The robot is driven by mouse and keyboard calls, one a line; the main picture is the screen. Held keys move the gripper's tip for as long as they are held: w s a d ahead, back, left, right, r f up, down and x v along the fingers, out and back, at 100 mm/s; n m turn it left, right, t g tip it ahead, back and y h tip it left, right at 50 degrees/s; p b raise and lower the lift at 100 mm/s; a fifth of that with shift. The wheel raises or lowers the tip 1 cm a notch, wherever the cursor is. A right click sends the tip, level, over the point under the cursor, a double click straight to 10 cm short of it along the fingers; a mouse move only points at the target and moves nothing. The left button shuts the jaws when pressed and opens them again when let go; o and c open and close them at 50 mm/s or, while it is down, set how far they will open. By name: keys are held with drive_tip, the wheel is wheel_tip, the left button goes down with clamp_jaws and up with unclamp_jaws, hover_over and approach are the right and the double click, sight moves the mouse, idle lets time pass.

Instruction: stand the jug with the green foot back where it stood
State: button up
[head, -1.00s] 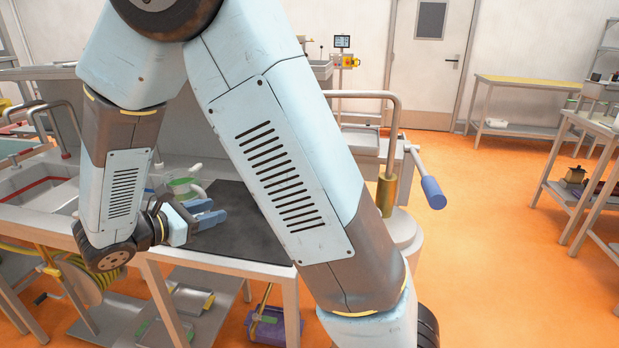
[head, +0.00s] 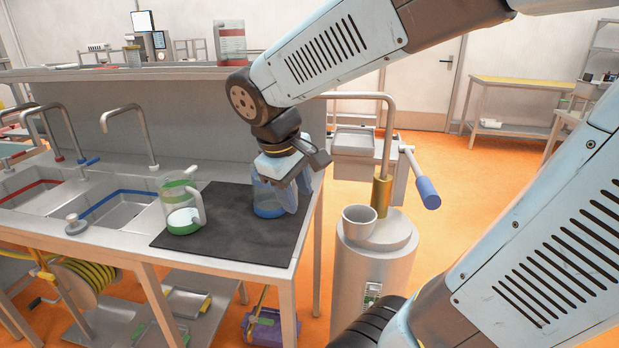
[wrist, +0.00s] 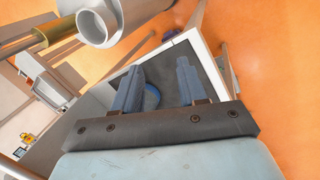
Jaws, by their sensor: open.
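The jug with the green foot (head: 183,212) stands upright on the left part of the black mat (head: 222,226). It is clear, with a green band, a white handle on its right and pale contents low down. A second clear jug with a blue foot (head: 267,208) stands on the mat's right part. My gripper (head: 297,192) is open, pointing down just in front and to the right of the blue-footed jug, overlapping it in the picture. In the wrist view my gripper (wrist: 157,78) has nothing between its fingertips; a blue ring (wrist: 153,97) shows beyond them. I cannot tell whether it touches that jug.
Two sinks with taps lie left of the mat, one with a blue rim (head: 125,207). A grey cup (head: 358,221) stands on a round pedestal (head: 376,255) to the right, under a bent pipe and near a blue-handled lever (head: 428,190). The mat's middle is clear.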

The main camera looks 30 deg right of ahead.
drive_tip(key=s+r+m+t+y, duration=0.3)
drive_tip(key=s+r+m+t, duration=0.1)
drive_tip(key=m, duration=0.1)
drive_tip(key=shift+s+d+r, duration=0.2)
drive_tip(key=shift+d+r, duration=0.1)
